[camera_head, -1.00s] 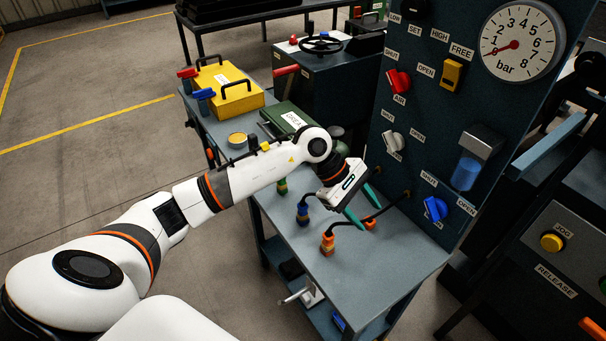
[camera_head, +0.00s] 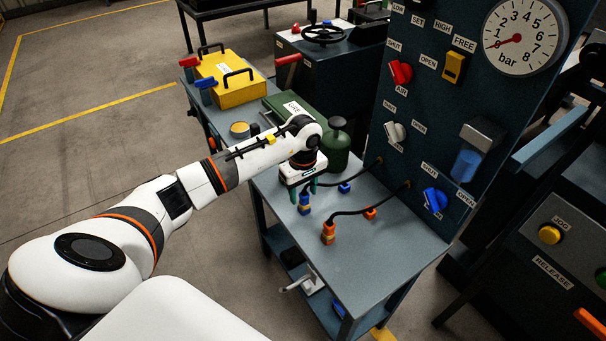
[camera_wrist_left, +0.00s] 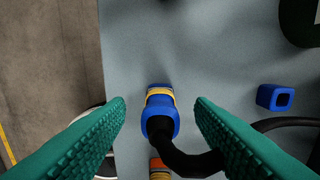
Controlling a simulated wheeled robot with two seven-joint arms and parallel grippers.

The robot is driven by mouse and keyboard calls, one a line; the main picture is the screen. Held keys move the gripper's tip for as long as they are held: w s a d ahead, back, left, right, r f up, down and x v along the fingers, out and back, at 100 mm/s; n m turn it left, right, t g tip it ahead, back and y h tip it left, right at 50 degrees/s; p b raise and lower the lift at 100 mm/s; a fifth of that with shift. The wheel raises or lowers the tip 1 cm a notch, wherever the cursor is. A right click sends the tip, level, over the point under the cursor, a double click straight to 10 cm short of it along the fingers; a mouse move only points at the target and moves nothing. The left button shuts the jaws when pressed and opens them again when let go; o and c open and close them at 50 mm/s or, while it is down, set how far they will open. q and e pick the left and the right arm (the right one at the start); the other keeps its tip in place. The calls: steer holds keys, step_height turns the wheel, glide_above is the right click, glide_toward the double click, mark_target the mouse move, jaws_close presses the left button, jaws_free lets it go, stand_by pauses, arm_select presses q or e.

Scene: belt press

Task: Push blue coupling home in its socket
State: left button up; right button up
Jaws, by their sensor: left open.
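The blue coupling (camera_head: 304,204) with a yellow band stands on the bench top, a dark hose bending from it toward the panel. A blue socket (camera_head: 344,187) sits apart from it, to its right; it shows as a hollow blue block in the wrist view (camera_wrist_left: 273,97). My left gripper (camera_head: 303,188) points down over the coupling. In the left wrist view its green fingers (camera_wrist_left: 161,103) are open, one on each side of the coupling (camera_wrist_left: 160,112), with gaps visible. My right gripper is out of view.
An orange coupling (camera_head: 328,233) with its hose and an orange socket (camera_head: 370,212) are nearer the front. A dark green bottle (camera_head: 336,148) stands behind the gripper. The panel (camera_head: 415,165) with knobs rises at right. The front of the bench (camera_head: 360,265) is clear.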

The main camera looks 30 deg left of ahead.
arm_select(q)
steer(key=shift+f, duration=1.45)
steer(key=shift+c, duration=0.2)
jaws_close()
steer(key=shift+r, duration=0.1)
steer(key=shift+r, duration=0.25)
steer(key=shift+r, duration=2.2)
steer(key=shift+r, duration=0.1)
